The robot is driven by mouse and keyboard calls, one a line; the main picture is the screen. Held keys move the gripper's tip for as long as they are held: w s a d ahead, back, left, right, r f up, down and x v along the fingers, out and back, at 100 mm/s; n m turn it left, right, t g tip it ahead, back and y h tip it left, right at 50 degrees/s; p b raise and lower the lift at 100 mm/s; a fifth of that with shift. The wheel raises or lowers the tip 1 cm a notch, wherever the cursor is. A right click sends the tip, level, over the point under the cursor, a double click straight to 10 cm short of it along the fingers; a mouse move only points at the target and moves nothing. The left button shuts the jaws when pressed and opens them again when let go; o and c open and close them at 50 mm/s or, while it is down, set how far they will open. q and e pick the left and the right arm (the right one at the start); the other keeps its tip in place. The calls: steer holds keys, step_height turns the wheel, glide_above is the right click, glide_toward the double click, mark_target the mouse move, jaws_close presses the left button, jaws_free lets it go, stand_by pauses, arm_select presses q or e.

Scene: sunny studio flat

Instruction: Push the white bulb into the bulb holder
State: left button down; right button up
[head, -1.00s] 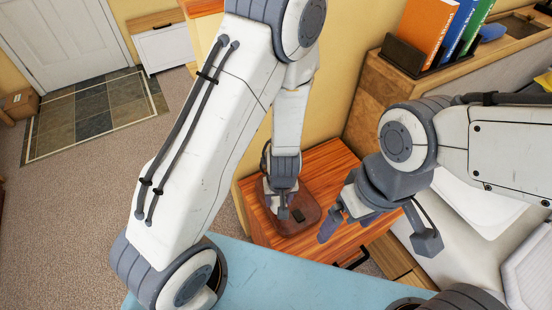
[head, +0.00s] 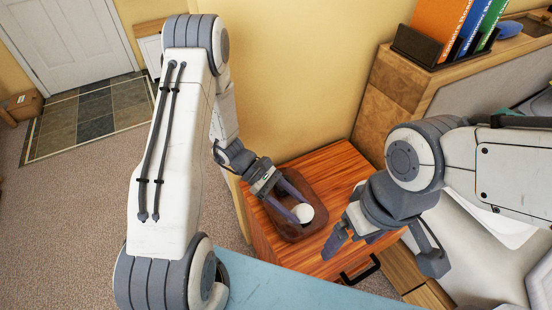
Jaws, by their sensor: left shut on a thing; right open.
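The white bulb (head: 304,213) is between the fingertips of my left gripper (head: 297,205), which is shut on it. The gripper reaches in from the left, tilted, over a reddish-brown rounded base (head: 318,230) on a small wooden cabinet. The bulb is over or in this base; I cannot tell whether it touches it. The bulb holder cannot be made out for certain; the gripper and bulb cover part of the base. My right gripper (head: 354,240) is open and empty, to the right of the bulb near the cabinet's front.
The cabinet (head: 338,166) has an orange wood top, with free room behind the base. A yellow wall (head: 300,80) stands behind it. A blue surface (head: 290,290) lies in front. A wooden shelf unit with books (head: 440,30) stands at the right.

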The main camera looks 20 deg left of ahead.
arm_select(q)
steer(key=w+a+r+n+t+h+b, duration=0.4)
steer(key=w+a+r+n+t, duration=0.3)
steer(key=w+t, duration=0.3)
steer(key=shift+w+a+h+b, duration=0.3)
steer(key=shift+a+h+b, duration=0.1)
steer(key=shift+a+h, duration=0.3)
steer(key=shift+a+r, duration=0.1)
steer(key=shift+r, duration=0.05)
step_height(320, 180, down, 6)
steer(key=b, duration=0.3)
steer(key=shift+r, duration=0.1)
steer(key=shift+s+p, duration=0.1)
steer(key=shift+p, duration=0.35)
stand_by(1.0)
steer(key=shift+f+b, duration=1.15)
steer(key=shift+f, duration=0.7)
